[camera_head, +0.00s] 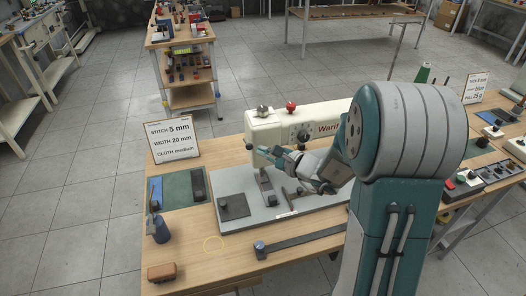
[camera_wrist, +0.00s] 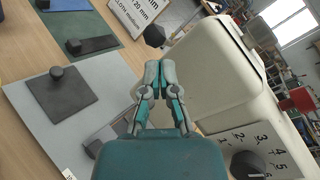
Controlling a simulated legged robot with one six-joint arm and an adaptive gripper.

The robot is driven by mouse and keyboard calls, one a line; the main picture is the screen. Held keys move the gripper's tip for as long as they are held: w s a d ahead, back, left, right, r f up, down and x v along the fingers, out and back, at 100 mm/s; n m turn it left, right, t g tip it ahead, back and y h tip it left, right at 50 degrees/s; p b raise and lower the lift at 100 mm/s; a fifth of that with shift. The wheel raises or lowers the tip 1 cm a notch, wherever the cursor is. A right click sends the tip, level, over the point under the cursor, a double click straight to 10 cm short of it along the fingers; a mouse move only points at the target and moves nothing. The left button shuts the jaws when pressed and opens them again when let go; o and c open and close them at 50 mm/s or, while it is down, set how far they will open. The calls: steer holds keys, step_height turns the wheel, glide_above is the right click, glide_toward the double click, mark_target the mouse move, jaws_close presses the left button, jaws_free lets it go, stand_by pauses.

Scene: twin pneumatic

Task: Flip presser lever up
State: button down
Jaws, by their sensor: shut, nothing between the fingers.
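The cream sewing machine (camera_head: 300,120) stands on a grey base plate (camera_head: 285,214). My gripper (camera_head: 262,153) is in front of the machine's left end, above the plate. In the wrist view my gripper (camera_wrist: 158,72) is shut and empty, beside the machine's cream housing (camera_wrist: 215,65). A dark faceted knob (camera_wrist: 155,36) shows just beyond the fingertips, with a visible gap; it may belong to the presser lever, but I cannot tell. The lever itself is not clearly identifiable in the head view, where my arm covers part of the machine.
A dark square plate with a knob (camera_head: 233,206) lies on the base's left side. A dark strap (camera_head: 300,243) lies in front.

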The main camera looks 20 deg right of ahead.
steer(key=shift+a, duration=0.15)
steer(key=shift+w+a+r+m+g+h, duration=0.1)
steer(key=shift+w+r+m+g+h, duration=0.2)
steer(key=shift+r+g, duration=0.25)
steer(key=shift+w+a+r+m+g+h, duration=0.15)
steer(key=shift+w+r+m+g, duration=0.15)
steer(key=shift+r+g, duration=0.3)
steer(key=shift+w+d+r+m+g+h, duration=0.1)
steer(key=shift+w+r+m+g+h, duration=0.15)
steer(key=shift+r+m+g, duration=0.25)
steer(key=shift+r, duration=0.8)
